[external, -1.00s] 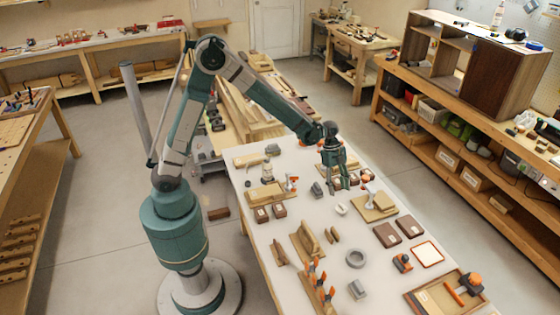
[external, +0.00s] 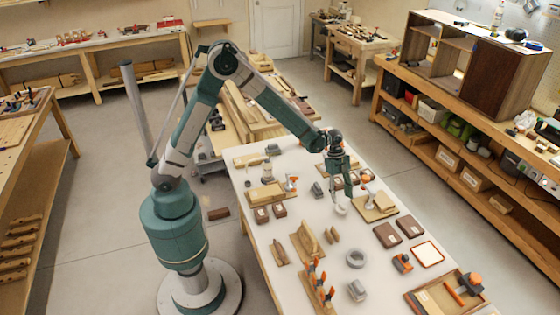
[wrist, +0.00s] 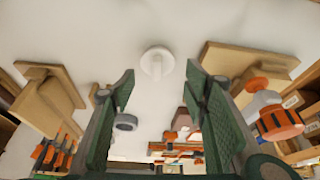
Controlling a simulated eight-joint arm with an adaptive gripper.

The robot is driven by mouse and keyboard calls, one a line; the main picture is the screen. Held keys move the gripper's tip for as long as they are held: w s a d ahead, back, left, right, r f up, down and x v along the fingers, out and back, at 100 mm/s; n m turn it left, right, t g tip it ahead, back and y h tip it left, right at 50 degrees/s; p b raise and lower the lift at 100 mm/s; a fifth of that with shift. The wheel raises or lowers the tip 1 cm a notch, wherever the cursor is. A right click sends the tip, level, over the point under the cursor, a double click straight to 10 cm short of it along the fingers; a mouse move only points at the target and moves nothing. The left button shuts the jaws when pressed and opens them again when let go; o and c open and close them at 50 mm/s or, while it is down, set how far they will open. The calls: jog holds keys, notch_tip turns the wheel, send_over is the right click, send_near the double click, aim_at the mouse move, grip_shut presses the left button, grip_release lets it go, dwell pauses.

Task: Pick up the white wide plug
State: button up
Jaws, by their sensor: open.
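The white wide plug (external: 341,210) sits on the white bench top, near the left edge of a wooden board. In the wrist view the plug (wrist: 157,62) has a round disc with a short stem and lies just beyond the fingertips, between their lines. My gripper (external: 343,194) is open and empty above the plug, pointing down. In the wrist view my gripper (wrist: 160,78) has its two green fingers spread wide on either side, with a gap to the plug.
A wooden board with a white and orange tool (external: 378,212) stands right of the plug. A grey ring (external: 356,258), dark brown blocks (external: 386,235) and small wooden pieces (external: 332,235) lie nearer. Bare bench top surrounds the plug's near side.

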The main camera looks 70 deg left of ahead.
aim_at(342, 205)
jog(key=shift+d+f, duration=0.1)
jog(key=shift+f, duration=0.15)
jog(key=shift+b+x, duration=0.6)
jog(key=shift+x, duration=2)
jog(key=shift+s, duration=0.2)
jog(key=c, duration=0.6)
